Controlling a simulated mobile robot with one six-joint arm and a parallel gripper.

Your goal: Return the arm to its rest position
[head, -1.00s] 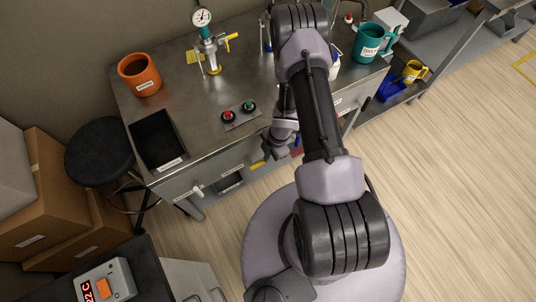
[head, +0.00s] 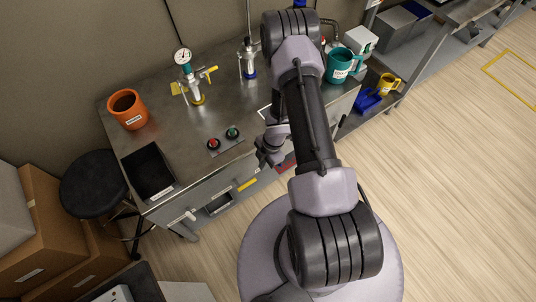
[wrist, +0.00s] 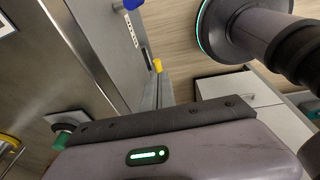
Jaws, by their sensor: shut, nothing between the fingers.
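In the head view my arm is bent over the front of the steel workbench (head: 225,103). My gripper (head: 266,157) hangs by the bench's front edge, right of the two-button panel (head: 224,143), and is partly hidden by my own arm. It is shut and holds nothing.
The bench carries an orange pot (head: 127,109), a black tray (head: 149,171), a gauge with a yellow-handled valve (head: 188,75), a second fitting (head: 248,60) and a teal mug (head: 340,66). A stool (head: 95,183) and boxes (head: 45,235) stand left.

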